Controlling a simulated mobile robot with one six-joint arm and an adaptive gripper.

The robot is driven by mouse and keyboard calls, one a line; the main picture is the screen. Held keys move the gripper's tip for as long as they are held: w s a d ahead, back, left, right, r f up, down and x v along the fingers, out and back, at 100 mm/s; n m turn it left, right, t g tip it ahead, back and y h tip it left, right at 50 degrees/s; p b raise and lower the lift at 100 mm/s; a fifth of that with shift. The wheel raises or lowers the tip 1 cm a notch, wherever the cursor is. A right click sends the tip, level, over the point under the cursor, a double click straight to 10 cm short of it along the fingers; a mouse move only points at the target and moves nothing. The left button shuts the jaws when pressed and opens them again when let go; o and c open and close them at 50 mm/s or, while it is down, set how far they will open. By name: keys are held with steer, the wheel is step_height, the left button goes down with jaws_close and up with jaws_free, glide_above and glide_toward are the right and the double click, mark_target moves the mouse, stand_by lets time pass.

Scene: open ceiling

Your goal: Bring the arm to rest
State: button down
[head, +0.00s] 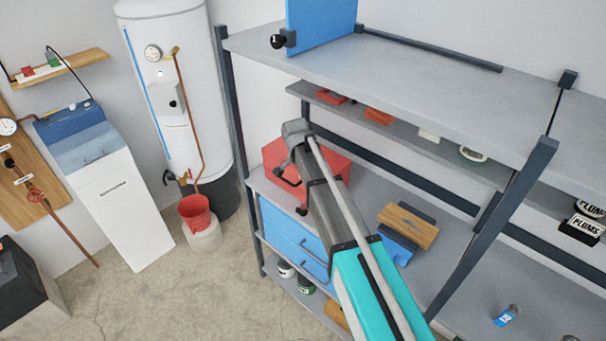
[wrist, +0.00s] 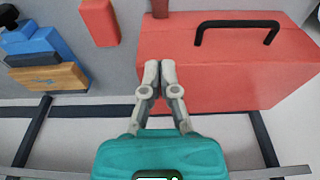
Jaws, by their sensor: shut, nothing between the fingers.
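My gripper (wrist: 152,75) shows in the wrist view with a teal body and two grey fingers. Its fingertips are together with nothing between them. In the wrist view the fingers overlap the left edge of a red toolbox (wrist: 225,65) with a black handle; I cannot tell the gap between them. In the head view my arm reaches from the lower right up across the shelf rack, its far end in front of the red toolbox (head: 338,165). I cannot make out the fingers there.
The grey shelf rack (head: 420,75) has dark posts and an upper shelf over the toolbox. A wooden block (head: 408,225) sits right of my arm, blue drawers (head: 285,235) below. A boiler (head: 175,90) and red bucket (head: 194,212) stand left.

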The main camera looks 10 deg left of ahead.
steer(key=shift+d, duration=0.1)
stand_by(0.4)
steer(key=s+d+f+n+b, duration=0.2)
steer(key=s+d, duration=0.5)
steer(key=d, duration=0.3)
steer(key=s+d+f+n+g+b, duration=0.1)
steer(key=s+d+f+n+b, duration=0.1)
steer(key=s+d, duration=0.5)
steer(key=s+d+f+n+y+b, duration=0.1)
steer(key=s+d, duration=0.6)
steer(key=d, duration=0.8)
step_height(320, 180, down, 3)
steer(key=n+b, duration=0.1)
steer(key=b, duration=0.1)
steer(key=shift+g+b, duration=0.3)
steer(key=shift+b, duration=0.1)
